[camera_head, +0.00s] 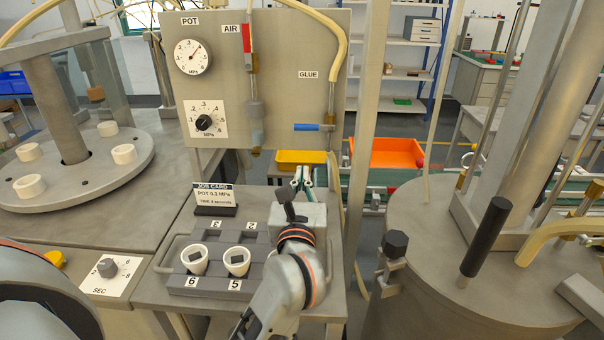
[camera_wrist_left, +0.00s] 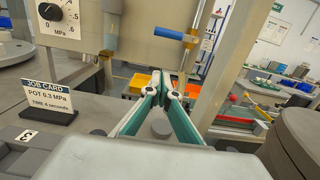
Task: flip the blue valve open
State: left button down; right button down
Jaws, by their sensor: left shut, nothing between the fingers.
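The blue valve handle (camera_head: 307,127) lies level on the grey panel, below the GLUE label and at the foot of the yellowish hose. It points left from its valve body (camera_head: 329,127). The blue handle (camera_wrist_left: 169,33) also shows level near the top of the left wrist view. My left gripper (camera_head: 303,177) is below the handle and apart from it, in front of the panel's lower edge. In the left wrist view its two teal-sided fingers (camera_wrist_left: 167,84) meet at the tips, shut and empty. My right gripper is not in view.
A red handle (camera_head: 247,48) stands upright at the AIR line. Below are a job card (camera_head: 215,199) and a grey tray (camera_head: 232,294) with two white cups. A steel post (camera_head: 366,130) rises right of the panel. A large drum (camera_head: 440,225) fills the right side.

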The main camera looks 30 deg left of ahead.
aim_at(306, 127)
pick_arm(q)
jog(key=w+a+r+p, duration=0.1)
jog(key=w+a+r, duration=0.2)
jog(key=w, duration=0.4)
jog(key=shift+a+r, duration=0.2)
jog(key=shift+r, duration=0.4)
